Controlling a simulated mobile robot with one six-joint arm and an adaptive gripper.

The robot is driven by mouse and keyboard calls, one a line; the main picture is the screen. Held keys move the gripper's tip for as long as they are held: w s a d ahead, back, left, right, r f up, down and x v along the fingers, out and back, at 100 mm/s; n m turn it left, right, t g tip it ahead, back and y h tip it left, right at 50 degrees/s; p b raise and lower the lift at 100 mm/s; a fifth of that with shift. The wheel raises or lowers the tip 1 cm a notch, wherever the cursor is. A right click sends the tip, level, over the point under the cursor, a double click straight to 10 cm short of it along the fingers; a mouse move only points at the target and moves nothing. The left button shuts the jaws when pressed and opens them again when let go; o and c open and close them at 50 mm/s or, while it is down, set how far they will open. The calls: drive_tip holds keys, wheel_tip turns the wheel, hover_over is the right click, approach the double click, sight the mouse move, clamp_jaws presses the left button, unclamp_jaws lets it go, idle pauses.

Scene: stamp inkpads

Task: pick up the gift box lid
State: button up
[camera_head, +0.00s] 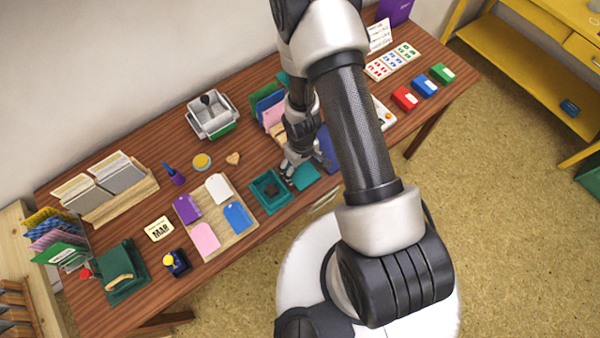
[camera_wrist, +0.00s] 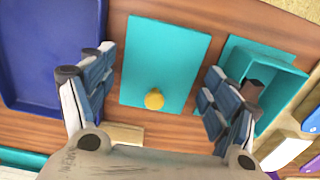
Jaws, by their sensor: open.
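The gift box lid (camera_wrist: 165,45) is a flat teal panel with a round yellow knob (camera_wrist: 154,99), lying on the wooden table in the wrist view. It also shows in the head view (camera_head: 306,177), partly behind my gripper. The teal gift box (camera_wrist: 290,82) stands open to the lid's right in the wrist view, and to its left in the head view (camera_head: 270,192). My gripper (camera_wrist: 157,72) is open and empty, its fingers on either side of the lid. In the head view my gripper (camera_head: 289,170) is low over the table by the lid. Finger contact cannot be told.
A dark blue tray (camera_wrist: 40,60) lies left of the lid in the wrist view. In the head view, a wooden board (camera_head: 212,222) with coloured tags lies left of the gift box. Upright coloured cards (camera_head: 268,104) stand behind my gripper.

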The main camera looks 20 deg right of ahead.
drive_tip(key=shift+f+b, duration=0.3)
drive_tip(key=shift+f, duration=0.3)
drive_tip(key=shift+r, duration=0.1)
drive_tip(key=shift+c, duration=0.4)
drive_tip(key=c, duration=0.5)
drive_tip(key=shift+r, duration=0.1)
drive_tip(key=shift+c, duration=0.2)
